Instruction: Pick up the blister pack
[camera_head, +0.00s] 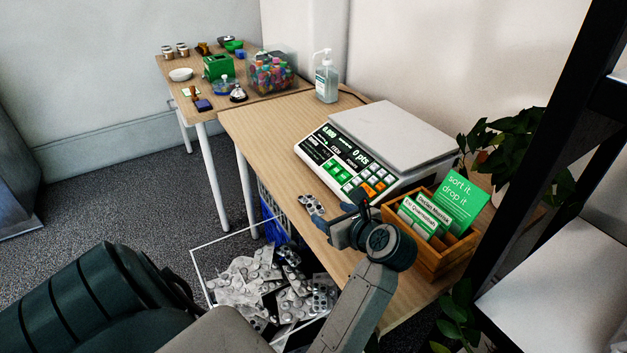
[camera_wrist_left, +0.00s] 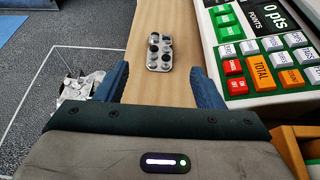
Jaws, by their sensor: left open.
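A small silver blister pack with dark round pockets (camera_head: 311,205) lies on the wooden table, left of the scale. In the left wrist view the blister pack (camera_wrist_left: 159,52) lies ahead of my fingers, roughly between their lines. My left gripper (camera_head: 346,232) is above the table just in front of the pack. Its two blue fingers (camera_wrist_left: 159,82) are apart with nothing between them. The pack is not touched by the fingers as far as I can see. My right gripper is not in view.
A white scale (camera_head: 395,140) stands right of the pack. A wooden card box (camera_head: 440,258) sits close to my left gripper. A clear bin (camera_head: 222,262) of blister packs stands on the floor. A sanitizer bottle (camera_head: 326,82) and coloured-item tub (camera_head: 270,76) are farther back.

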